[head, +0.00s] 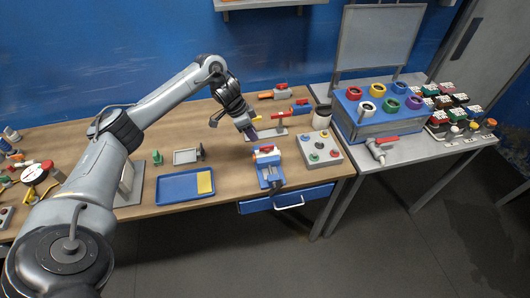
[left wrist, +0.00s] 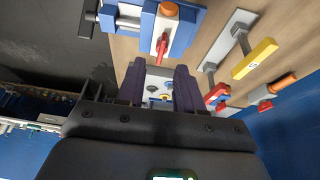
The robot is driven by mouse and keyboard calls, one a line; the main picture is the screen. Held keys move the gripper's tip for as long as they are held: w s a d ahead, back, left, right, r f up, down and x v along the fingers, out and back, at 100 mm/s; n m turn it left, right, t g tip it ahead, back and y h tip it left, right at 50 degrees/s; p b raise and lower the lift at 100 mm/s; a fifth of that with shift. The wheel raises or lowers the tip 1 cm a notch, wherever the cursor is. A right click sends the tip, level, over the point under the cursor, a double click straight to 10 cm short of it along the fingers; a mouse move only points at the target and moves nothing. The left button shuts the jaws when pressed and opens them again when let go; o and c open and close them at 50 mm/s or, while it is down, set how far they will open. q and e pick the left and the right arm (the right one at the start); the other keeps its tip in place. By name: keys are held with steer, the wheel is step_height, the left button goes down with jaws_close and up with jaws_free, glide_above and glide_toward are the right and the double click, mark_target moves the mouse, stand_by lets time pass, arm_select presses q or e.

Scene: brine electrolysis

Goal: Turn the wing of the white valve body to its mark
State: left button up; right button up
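A blue vise (head: 270,178) stands at the table's front edge. A valve body (head: 265,150) with a red wing sits in its jaws; its body looks white. In the left wrist view the red wing (left wrist: 162,45) and an orange end (left wrist: 169,11) show at the top, between the blue jaws (left wrist: 181,37). My left gripper (head: 253,134) is just behind and slightly left of the valve, pointing down. Its purple fingers (left wrist: 158,80) are apart with nothing between them, touching nothing that I can see. The mark is too small to make out. My right gripper is not in view.
A grey button box (head: 319,149) stands right of the vise. A plate with a yellow-handled lever (head: 265,133) is behind it. Two other red-winged valves, one grey (head: 274,93) and one blue (head: 300,107), lie at the back. A blue tray (head: 184,187) lies left.

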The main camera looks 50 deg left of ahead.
mark_target(266, 146)
arm_select(q)
steer(key=x, duration=0.3)
steer(key=w+x, duration=0.1)
steer(key=x, duration=0.2)
steer(key=b+x, duration=0.1)
steer(key=x, duration=0.3)
steer(key=shift+w+r, duration=0.25)
steer(key=shift+w, duration=0.05)
steer(key=shift+c, duration=0.3)
jaws_close()
